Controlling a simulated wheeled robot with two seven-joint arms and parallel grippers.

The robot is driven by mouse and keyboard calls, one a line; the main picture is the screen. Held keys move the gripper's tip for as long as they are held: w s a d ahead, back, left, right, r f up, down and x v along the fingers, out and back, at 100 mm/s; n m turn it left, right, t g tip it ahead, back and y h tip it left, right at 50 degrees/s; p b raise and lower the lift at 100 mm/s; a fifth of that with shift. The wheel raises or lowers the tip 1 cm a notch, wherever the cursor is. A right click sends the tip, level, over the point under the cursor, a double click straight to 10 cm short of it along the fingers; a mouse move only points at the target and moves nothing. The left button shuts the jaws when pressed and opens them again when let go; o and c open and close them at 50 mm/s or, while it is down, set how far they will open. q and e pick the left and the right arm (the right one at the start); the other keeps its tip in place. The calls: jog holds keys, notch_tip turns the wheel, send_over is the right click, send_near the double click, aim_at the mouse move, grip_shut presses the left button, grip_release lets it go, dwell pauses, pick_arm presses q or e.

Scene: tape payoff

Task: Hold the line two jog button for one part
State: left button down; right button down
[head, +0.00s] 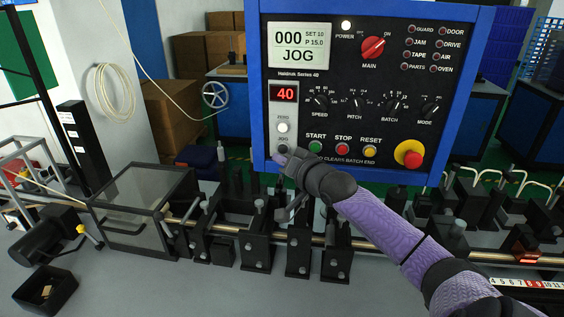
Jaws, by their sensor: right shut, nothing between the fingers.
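A blue-framed control panel (345,110) hangs over the machine. Its jog button (283,149) is dark and sits below the white zero button (283,127) in a grey strip on the left. My right gripper (279,159) is shut and empty, with its tips at the lower edge of the jog button. I cannot tell whether they touch or press it. The screen (299,46) reads 000, SET 10, P 15.0 and JOG. A small red display (285,93) reads 40. No line number is legible on the panel. My left gripper is out of view.
Green start (316,147), red stop (342,149) and yellow reset (369,152) buttons lie right of the jog button. A red emergency stop (409,154) is farther right. Machine blocks and a rod (370,245) run below my right arm. A clear guard box (140,210) stands left.

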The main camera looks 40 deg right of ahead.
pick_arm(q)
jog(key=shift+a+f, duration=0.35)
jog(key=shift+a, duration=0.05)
pick_arm(e)
jog(key=shift+w+d+r, duration=0.1)
jog(key=shift+w+d, duration=0.15)
jog(key=shift+d, duration=0.2)
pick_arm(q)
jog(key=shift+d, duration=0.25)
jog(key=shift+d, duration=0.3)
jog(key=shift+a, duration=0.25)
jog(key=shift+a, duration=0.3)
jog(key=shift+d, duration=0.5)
pick_arm(e)
jog(key=shift+w+d+b, duration=0.3)
jog(key=shift+d+b, duration=0.05)
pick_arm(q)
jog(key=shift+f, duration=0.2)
